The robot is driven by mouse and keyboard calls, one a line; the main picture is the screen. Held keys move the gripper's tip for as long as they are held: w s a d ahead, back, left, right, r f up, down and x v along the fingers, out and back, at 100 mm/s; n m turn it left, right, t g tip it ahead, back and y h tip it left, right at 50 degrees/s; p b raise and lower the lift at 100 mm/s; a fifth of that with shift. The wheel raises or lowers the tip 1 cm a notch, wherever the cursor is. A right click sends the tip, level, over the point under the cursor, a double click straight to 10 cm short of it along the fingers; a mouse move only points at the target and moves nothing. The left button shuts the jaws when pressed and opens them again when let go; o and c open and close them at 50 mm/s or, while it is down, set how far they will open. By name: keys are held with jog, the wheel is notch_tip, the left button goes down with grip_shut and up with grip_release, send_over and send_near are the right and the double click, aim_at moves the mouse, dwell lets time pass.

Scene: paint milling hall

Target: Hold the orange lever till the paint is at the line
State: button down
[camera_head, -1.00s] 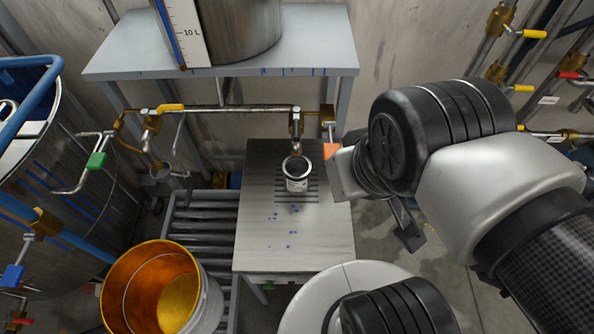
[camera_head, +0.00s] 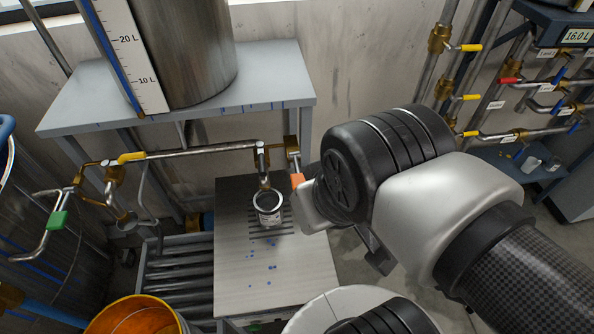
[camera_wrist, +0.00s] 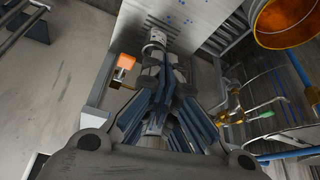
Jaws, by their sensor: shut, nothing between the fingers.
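The orange lever (camera_head: 297,181) sits by the brass valve (camera_head: 291,150) at the right end of the pipe; it also shows in the wrist view (camera_wrist: 124,62). A small metal can (camera_head: 268,208) with a pale label stands upright under the spout (camera_head: 263,180). Its inside looks dark; I cannot make out a paint level or a line. My gripper (camera_wrist: 163,65) is shut and empty. In the wrist view its fingers are just right of the lever, apart from it in the picture, with the can (camera_wrist: 156,38) beyond. In the head view my arm hides the fingertips.
A steel tank with a litre scale (camera_head: 133,50) stands on the grey shelf (camera_head: 230,108) above. Blue drops dot the bench (camera_head: 240,285). A roller conveyor (camera_head: 175,280), an orange-lined bucket (camera_head: 140,318) and a green-handled valve (camera_head: 57,221) are left. More valves (camera_head: 470,97) line the right wall.

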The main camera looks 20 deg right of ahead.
dwell(0.3)
jog(key=n+g+p, duration=0.5)
jog(key=n+p, duration=0.1)
jog(key=n, duration=0.9)
send_over(294, 181)
jog(key=f, duration=0.2)
jog(key=shift+r+b, duration=0.1)
jog(key=shift+b, duration=0.2)
notch_tip(294, 181, down, 14)
jog(key=b, duration=0.3)
jog(key=shift+b, duration=0.4)
